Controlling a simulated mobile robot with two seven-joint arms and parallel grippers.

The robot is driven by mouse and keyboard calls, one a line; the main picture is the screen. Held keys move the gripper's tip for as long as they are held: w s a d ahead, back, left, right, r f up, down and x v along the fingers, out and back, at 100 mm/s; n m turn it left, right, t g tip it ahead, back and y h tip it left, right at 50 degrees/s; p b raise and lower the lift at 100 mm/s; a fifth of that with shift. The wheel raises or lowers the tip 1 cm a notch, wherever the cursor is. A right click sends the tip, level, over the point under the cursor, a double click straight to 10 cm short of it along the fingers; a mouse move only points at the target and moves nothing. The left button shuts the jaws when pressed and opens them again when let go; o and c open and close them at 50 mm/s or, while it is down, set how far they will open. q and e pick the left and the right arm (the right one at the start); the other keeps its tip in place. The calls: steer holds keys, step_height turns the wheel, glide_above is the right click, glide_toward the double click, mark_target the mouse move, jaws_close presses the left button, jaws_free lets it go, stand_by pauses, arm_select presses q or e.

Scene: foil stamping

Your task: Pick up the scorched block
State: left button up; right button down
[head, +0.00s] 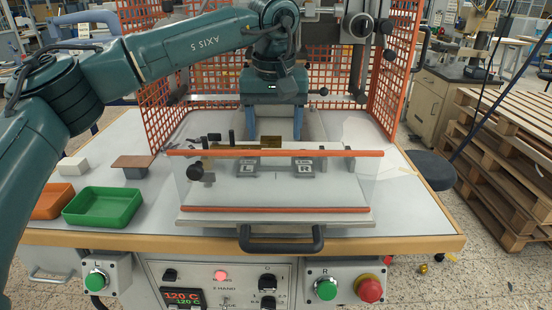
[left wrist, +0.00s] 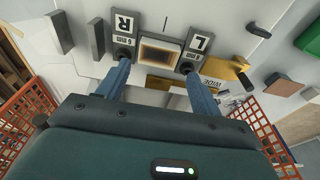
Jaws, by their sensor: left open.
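My left gripper (head: 273,136) is open, pointing down behind the guard. Its two blue fingers lie to either side of the block in the left wrist view, with the block's near edge between their tips. Whether they touch it I cannot tell. My right gripper is out of view.
A clear guard with orange bars (head: 290,210) stands in front of the stops. Orange mesh (head: 160,90) encloses the back and sides.

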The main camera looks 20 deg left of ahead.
arm_select(q)
steer(key=f, duration=0.5)
steer(key=shift+w, duration=0.35)
steer(key=shift+c, duration=0.5)
steer(key=c, duration=0.6)
steer(key=shift+c, duration=0.3)
steer(key=shift+r, duration=0.15)
